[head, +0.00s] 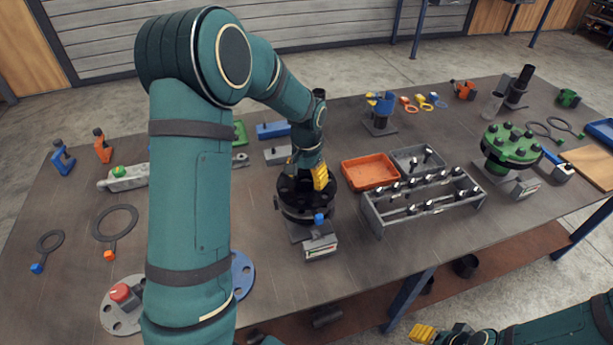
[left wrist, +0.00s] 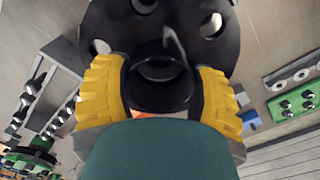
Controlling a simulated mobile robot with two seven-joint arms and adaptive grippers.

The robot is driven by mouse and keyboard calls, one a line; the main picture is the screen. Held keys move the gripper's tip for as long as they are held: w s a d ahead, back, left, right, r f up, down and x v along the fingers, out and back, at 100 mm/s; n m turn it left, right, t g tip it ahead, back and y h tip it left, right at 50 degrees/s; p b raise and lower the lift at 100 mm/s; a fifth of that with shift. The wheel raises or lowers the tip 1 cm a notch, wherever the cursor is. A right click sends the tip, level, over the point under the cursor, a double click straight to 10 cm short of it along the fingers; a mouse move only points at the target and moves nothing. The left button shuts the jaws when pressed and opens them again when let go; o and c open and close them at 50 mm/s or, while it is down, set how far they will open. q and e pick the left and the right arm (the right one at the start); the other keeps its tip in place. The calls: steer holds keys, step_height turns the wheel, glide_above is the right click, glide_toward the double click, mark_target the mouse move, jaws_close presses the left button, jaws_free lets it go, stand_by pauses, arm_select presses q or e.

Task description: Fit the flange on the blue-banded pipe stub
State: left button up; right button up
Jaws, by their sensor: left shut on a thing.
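My left gripper (head: 314,178) has its yellow fingers shut on the raised hub of a black flange (head: 292,188), a round disc with holes. In the left wrist view, the fingers (left wrist: 162,92) sit on both sides of the hub, and the flange's disc (left wrist: 120,22) spreads beyond them. In the head view the flange is over a dark round fixture (head: 305,214); I cannot tell whether they touch. My right gripper (head: 423,333) shows only partly at the bottom edge.
A grey rack of bolts (head: 425,203), an orange tray (head: 369,172) and a grey tray (head: 415,158) stand just right of the fixture. A green bolted flange (head: 511,146) is further right. A red-knobbed grey disc (head: 122,298) lies front left. A blue-topped stand (head: 380,108) is behind.

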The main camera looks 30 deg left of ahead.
stand_by(0.4)
arm_select(q)
steer(key=shift+f+b, duration=0.4)
steer(key=shift+f, duration=0.15)
steer(key=shift+f+b, duration=0.3)
steer(key=shift+f, duration=0.15)
stand_by(0.4)
steer(key=o, duration=1.4)
step_height(320, 180, up, 21)
steer(key=p, duration=0.7)
steer(key=shift+p, duration=0.35)
